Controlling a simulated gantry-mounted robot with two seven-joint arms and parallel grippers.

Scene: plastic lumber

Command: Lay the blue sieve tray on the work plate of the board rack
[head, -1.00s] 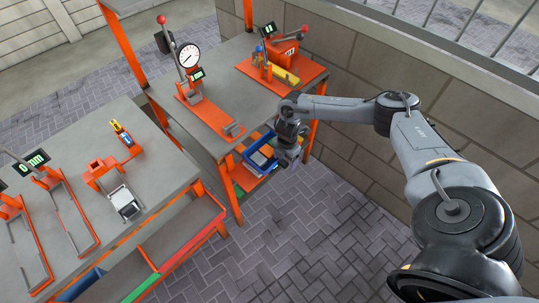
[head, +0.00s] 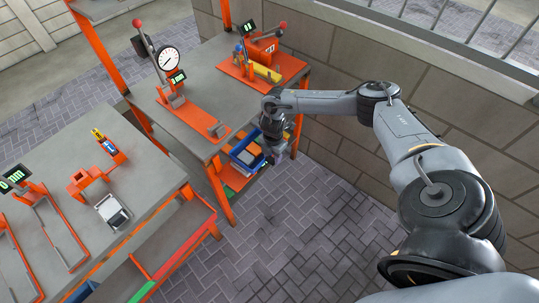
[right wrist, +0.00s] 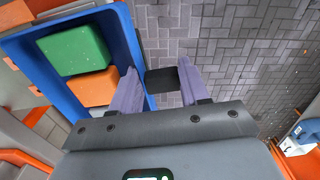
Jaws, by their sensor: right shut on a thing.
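A blue tray (head: 241,161) shows below the right gripper in the head view, by the far table's near corner. In the right wrist view the blue tray (right wrist: 127,35) fills the upper left, with a green block (right wrist: 72,50) and an orange block (right wrist: 92,88) inside its rim. My right gripper (right wrist: 160,78) is at the tray's right side, shut on a dark tab-like piece that seems to join the rim. It also shows in the head view (head: 277,152). My left gripper is not in view. I cannot tell which station is the board rack.
The far grey table (head: 190,128) carries a dial-gauge stand (head: 172,92) and an orange press station (head: 262,62). The near table (head: 75,150) holds orange fixtures and displays. A block wall (head: 340,60) stands behind my right arm. The paved floor between is clear.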

